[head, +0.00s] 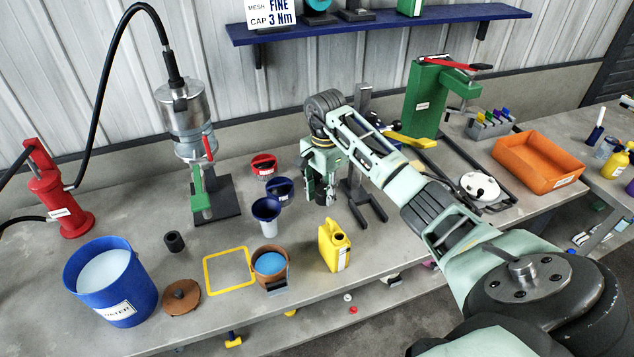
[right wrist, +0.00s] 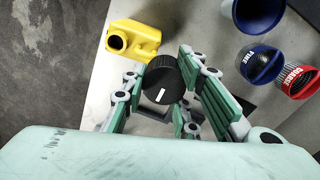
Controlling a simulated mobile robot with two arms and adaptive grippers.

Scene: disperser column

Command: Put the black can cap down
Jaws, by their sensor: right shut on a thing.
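In the right wrist view, my right gripper (right wrist: 170,95) is shut on the black can cap (right wrist: 163,80), a ribbed round cap with a white mark on it. In the head view, the same gripper (head: 322,192) points down over the bench, behind the yellow can; I cannot make out the cap clearly there. The yellow can (head: 334,248) stands upright with its dark mouth uncovered; it also shows in the right wrist view (right wrist: 140,38), apart from the cap. My left gripper is not in view.
Left of the gripper are a blue funnel (head: 266,212), a blue sieve cup (head: 279,190) and a red one (head: 264,166). A brown pot (head: 270,277) and an empty yellow square outline (head: 229,288) lie nearer the front edge. A black stand (head: 368,200) is close on the right.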

